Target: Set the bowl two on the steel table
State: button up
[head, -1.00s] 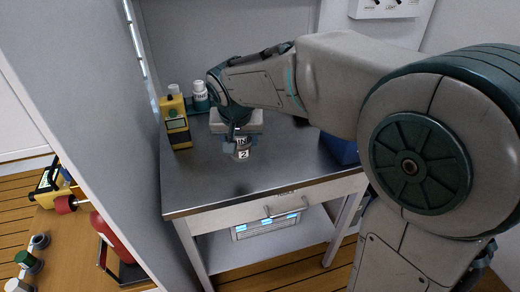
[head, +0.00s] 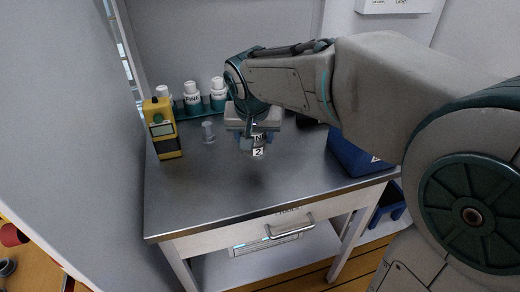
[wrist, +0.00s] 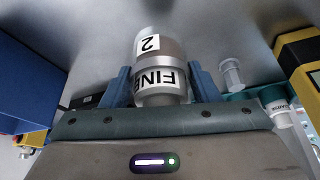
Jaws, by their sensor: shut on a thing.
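Bowl two (head: 258,151) is a small greyish cup with a "FINE" label and a "2" label. My gripper (head: 256,138) points down over the steel table (head: 205,195) and is shut on the bowl. The bowl seems to hang a little above the tabletop, with a soft dark patch on the steel below it. In the wrist view the bowl (wrist: 158,88) sits upside down in the picture between the two blue fingers (wrist: 160,92). The gripper body hides the bowl's top in the head view.
A yellow handheld device (head: 162,130) stands at the table's left. A teal rack (head: 183,112) with white-capped bottles (head: 192,97) is at the back left. A small clear cylinder (head: 208,131) stands before it. A blue box (head: 355,155) is at the right. The table's front is clear.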

aim_at(260, 150)
jog(key=shift+w+d+f, duration=0.35)
jog(key=shift+d+f, duration=0.1)
jog(key=shift+d, duration=0.2)
jog(key=shift+f, duration=2)
jog(key=shift+b, duration=0.3)
jog(key=shift+f, duration=0.15)
jog(key=o, duration=1)
